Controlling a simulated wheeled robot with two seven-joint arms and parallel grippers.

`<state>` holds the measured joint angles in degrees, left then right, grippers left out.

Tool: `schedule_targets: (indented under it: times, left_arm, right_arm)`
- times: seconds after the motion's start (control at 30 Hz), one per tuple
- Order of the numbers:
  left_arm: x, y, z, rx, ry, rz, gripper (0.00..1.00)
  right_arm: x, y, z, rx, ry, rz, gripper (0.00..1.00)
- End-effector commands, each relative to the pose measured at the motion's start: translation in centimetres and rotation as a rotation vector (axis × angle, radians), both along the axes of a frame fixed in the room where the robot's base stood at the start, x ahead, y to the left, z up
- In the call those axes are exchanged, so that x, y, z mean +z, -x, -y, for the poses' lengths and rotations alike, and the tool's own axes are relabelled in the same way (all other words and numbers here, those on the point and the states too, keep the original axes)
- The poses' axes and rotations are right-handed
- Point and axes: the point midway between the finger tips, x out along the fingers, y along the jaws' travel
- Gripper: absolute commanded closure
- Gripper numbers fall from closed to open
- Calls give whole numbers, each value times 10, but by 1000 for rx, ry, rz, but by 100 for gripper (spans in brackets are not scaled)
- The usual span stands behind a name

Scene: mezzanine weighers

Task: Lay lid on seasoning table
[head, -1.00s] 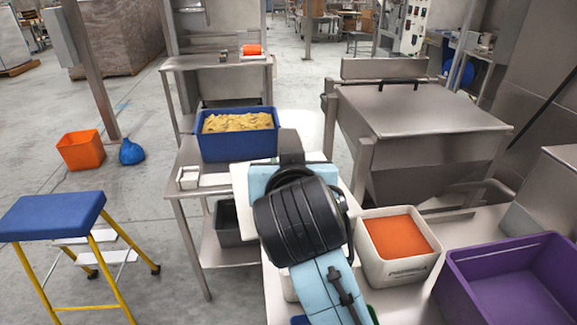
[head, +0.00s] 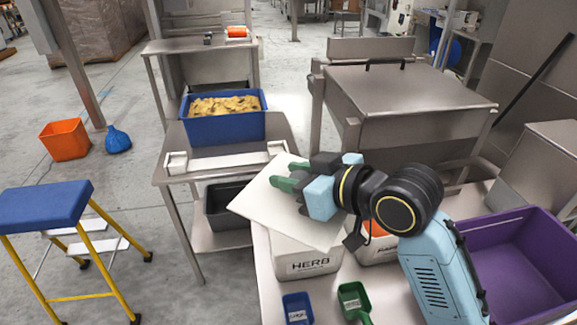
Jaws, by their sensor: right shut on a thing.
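My right gripper (head: 292,184) is shut on a flat white lid (head: 268,215), its green fingertips on the lid's upper part. The lid is held tilted above a white bin marked HERB (head: 308,265) and hides much of its top. That bin stands on the light-topped seasoning table (head: 332,300). A second white bin (head: 368,252) with orange contents stands to its right, partly hidden by my right arm. My left gripper is out of view.
A blue scoop (head: 297,308) and a green scoop (head: 355,300) lie on the table's front part. A purple crate (head: 515,275) fills its right side. A steel table behind (head: 172,140) bears a blue tub (head: 222,128). A blue-topped step stool (head: 45,205) stands left.

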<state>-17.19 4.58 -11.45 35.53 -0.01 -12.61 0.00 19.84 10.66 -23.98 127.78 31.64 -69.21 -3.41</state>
Motion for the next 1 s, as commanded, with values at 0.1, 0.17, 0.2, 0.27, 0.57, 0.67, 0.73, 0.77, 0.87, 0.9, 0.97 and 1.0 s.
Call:
schedule_targets:
  times: [0.1,0.17,0.2,0.27,0.57,0.67,0.73,0.77,0.87,0.9,0.97,1.0]
  left_arm:
    - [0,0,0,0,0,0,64]
    - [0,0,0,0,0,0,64]
    - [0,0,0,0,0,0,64]
    - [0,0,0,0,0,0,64]
    - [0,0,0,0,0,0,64]
    - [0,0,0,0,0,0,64]
    - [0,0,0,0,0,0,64]
    - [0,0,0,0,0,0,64]
    - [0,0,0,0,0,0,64]
    - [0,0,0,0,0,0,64]
    - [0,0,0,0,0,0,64]
    - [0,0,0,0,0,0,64]
  right_arm:
    - [-6,0,4,80,6,0,91]
    - [-9,1,6,121,3,0,91]
    - [-11,2,7,149,5,-1,91]
    - [-13,3,8,192,6,0,91]
    - [-27,6,15,405,5,-4,91]
    - [-31,8,18,475,2,-1,91]
    - [-35,9,19,530,3,-5,91]
    - [-36,9,20,550,3,-5,91]
    - [-40,11,22,612,0,-4,91]
    - [-42,11,23,635,1,-5,91]
    - [-43,12,23,664,1,-3,91]
    - [-44,12,24,677,0,-3,91]
